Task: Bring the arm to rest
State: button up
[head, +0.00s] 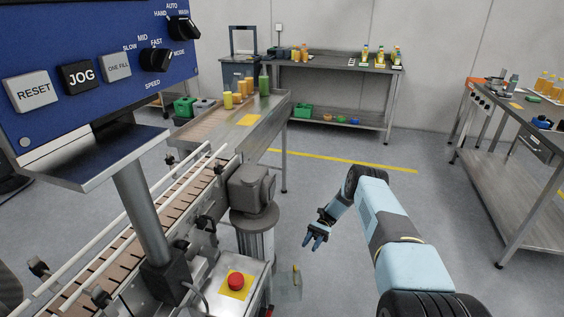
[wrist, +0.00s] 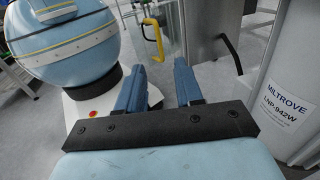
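My gripper (head: 316,240) hangs at the end of my blue and black arm, low over the grey floor in the middle of the head view. It points down and to the left and touches nothing that I can see. In the wrist view its two blue fingers (wrist: 160,92) stand apart with a clear gap between them. Nothing is held in the gap. The arm comes in from the bottom right of the head view and bends at a dark elbow joint.
A blue control panel (head: 90,60) and a slatted conveyor (head: 150,222) stand at the left. A red stop button (head: 236,281) is left of my gripper. A steel bench (head: 340,68) stands behind, another table (head: 520,170) at right. The floor between is clear.

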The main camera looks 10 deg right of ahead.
jog(key=w+r+n+t+h, duration=0.2)
jog(key=r+t+h, duration=0.1)
jog(key=r, duration=1.4)
jog(key=w+r+n+t+h, duration=0.1)
jog(key=w+r+t+h, duration=0.15)
jog(key=r, duration=1.45)
jog(key=s+r+n+t+h, duration=0.1)
jog(key=s+r+t+h, duration=0.15)
jog(key=s+r, duration=0.55)
jog(key=s+r+n+t+h, duration=0.1)
jog(key=s+r+t, duration=0.2)
jog(key=r, duration=0.8)
jog(key=s+d+r+n+t, duration=0.1)
jog(key=s+r+t, duration=0.2)
jog(key=s, duration=0.6)
jog(key=s+d+r+t+h, duration=0.1)
jog(key=s+r+t, duration=0.2)
jog(key=s, duration=0.6)
jog(key=s+d+r+n+t+h, duration=0.1)
jog(key=s+r+t, duration=0.1)
jog(key=s, duration=0.8)
jog(key=shift+d+r+n+t, duration=0.3)
jog(key=shift+r+t, duration=0.1)
jog(key=shift+r, duration=0.5)
